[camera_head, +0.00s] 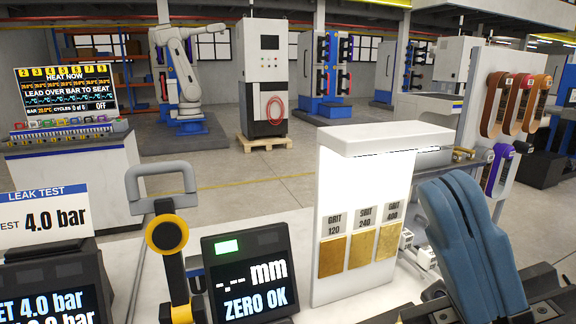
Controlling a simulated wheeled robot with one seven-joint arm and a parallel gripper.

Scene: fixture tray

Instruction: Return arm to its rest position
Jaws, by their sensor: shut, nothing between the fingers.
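My gripper (447,188) stands close to the camera at the right, its blue fingers pointing up and slightly left. The fingers lie side by side, shut, with nothing visible between them. Its dark lower part is cut off by the bottom right of the picture. The gripper hides part of the bench behind it.
A white panel (333,210) with grit pads (361,247) stands left of my gripper. Further left are a gauge display (250,272), a yellow-ringed stand (167,235) and a leak-test display (50,290). Open floor (255,180) lies beyond.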

